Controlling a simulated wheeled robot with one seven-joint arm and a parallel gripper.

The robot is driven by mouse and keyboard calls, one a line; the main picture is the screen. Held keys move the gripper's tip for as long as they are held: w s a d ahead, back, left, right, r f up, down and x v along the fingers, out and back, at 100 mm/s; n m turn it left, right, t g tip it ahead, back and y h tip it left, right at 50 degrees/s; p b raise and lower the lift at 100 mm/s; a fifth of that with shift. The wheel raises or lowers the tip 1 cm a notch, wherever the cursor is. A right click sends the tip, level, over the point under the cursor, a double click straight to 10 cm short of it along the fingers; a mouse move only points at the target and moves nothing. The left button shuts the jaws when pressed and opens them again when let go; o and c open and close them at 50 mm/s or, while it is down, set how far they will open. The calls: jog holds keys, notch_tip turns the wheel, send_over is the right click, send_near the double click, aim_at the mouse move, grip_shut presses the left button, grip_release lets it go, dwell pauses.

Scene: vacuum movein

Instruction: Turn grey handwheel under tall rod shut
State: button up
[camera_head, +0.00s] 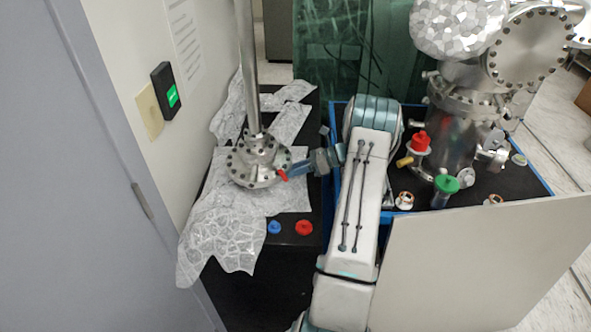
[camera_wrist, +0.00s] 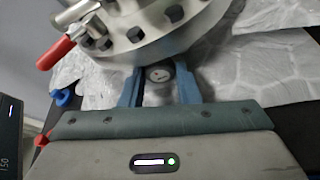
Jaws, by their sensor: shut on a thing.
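The tall rod (camera_head: 247,70) stands upright on a bolted steel flange (camera_head: 252,178) at the left in the head view. The small round grey handwheel (camera_wrist: 160,73) is under the flange's edge in the wrist view. My gripper (camera_wrist: 160,84) has one blue finger on each side of it and is shut on it. In the head view my gripper (camera_head: 295,168) reaches in from the right at the flange's side. The handwheel cannot be made out there.
A red lever (camera_wrist: 56,51) sticks out beside the flange. Crumpled foil (camera_head: 228,238) lies around it. A blue knob (camera_head: 274,227) and a red knob (camera_head: 304,228) are on the dark bench in front. A steel chamber (camera_head: 447,135) stands right of my arm, behind a pale panel (camera_head: 480,265).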

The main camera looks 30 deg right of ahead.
jog(key=o, duration=0.7)
jog(key=shift+d, duration=0.1)
jog(key=b+v, duration=0.2)
jog(key=v, duration=1.1)
jog(key=shift+s+d+r, duration=0.15)
jog(key=shift+s+d, duration=0.1)
